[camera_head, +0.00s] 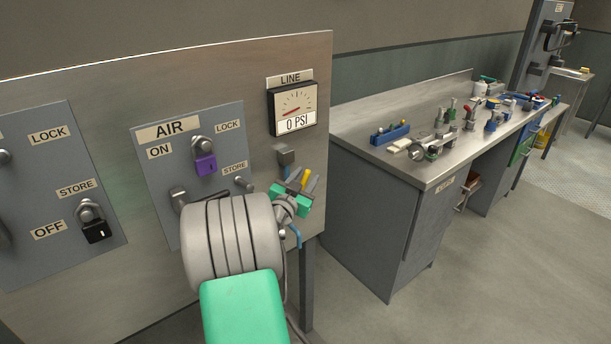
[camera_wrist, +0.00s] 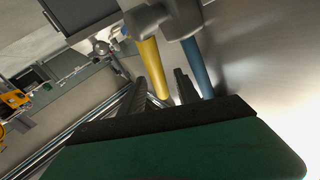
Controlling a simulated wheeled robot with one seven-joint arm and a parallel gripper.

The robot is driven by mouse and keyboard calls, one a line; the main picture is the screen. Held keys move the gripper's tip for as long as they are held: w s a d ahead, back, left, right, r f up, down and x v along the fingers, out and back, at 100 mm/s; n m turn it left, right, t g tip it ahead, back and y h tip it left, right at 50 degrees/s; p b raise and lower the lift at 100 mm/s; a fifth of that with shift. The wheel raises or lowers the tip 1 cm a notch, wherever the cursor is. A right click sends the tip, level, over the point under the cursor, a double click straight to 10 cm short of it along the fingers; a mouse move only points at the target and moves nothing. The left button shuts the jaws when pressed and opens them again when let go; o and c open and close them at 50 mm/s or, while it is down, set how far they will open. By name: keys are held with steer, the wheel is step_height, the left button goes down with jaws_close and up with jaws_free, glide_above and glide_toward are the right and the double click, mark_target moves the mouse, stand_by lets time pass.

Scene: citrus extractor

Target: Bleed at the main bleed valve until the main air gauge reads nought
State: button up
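The gauge (camera_head: 293,107) on the panel is labelled LINE. Its display reads 0 PSI and its red needle points to the lower left. Below it is the valve fitting (camera_head: 286,156), with a blue handle and a yellow handle (camera_head: 306,178). My gripper (camera_head: 311,184) is at these handles, its green body partly hiding them. In the wrist view, the yellow handle (camera_wrist: 151,66) lies near the gap between my two fingers, which stand apart. The blue handle (camera_wrist: 197,68) is to the right of them. I cannot tell whether a finger touches either handle.
Another plate (camera_head: 57,165) holds a black padlock (camera_head: 96,231). A steel workbench (camera_head: 440,165) with tools stands to the right. The floor before it is clear.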

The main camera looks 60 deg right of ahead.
steer(key=shift+c, duration=0.6)
jaws_close()
steer(key=shift+f, duration=0.1)
stand_by(0.7)
